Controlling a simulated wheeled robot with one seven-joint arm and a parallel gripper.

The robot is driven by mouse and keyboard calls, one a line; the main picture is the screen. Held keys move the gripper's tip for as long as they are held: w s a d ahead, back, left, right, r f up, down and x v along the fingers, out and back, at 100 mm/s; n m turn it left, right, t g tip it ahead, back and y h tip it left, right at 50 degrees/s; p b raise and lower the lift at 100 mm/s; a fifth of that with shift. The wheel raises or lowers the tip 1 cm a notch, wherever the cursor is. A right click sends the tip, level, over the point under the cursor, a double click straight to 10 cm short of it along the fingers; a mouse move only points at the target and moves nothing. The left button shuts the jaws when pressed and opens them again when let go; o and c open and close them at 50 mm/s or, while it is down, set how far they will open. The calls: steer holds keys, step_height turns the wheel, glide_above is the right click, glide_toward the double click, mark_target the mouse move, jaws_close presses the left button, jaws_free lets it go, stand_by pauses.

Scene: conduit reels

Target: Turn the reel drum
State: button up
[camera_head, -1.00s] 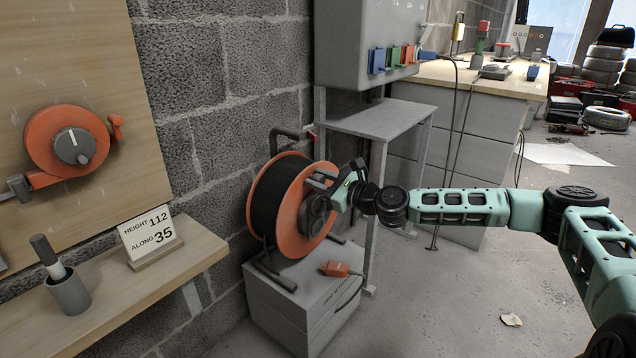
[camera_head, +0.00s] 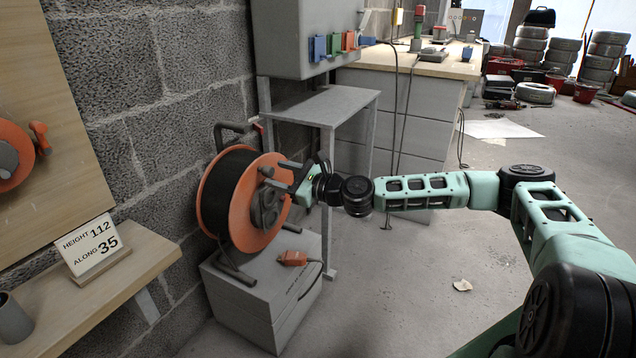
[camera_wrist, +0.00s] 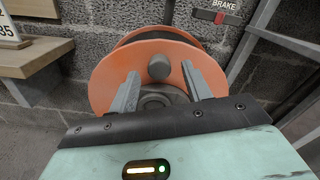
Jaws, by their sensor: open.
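The reel drum (camera_head: 243,212) has orange side discs and a dark wound middle. It stands upright in a dark frame on a grey box in the head view. In the wrist view its orange disc (camera_wrist: 104,78) faces me, with a grey hub and a round grey knob (camera_wrist: 159,67) near the top of the hub. My gripper (camera_head: 275,175) is at the drum's right face. In the wrist view my gripper (camera_wrist: 160,83) is open, its two fingers on either side of the knob with gaps visible. Whether the fingers touch the disc cannot be told.
A red lever marked BRAKE (camera_wrist: 217,16) is above right of the drum. A grey shelf stand (camera_head: 325,108) and wall box are close behind. An orange plug (camera_head: 292,258) lies on the grey box (camera_head: 240,300).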

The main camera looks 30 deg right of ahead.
steer(key=p+v, duration=0.1)
steer(key=v, duration=1.2)
steer(key=shift+s+d+p, duration=0.2)
steer(key=shift+s+p, duration=0.1)
steer(key=shift+p, duration=0.1)
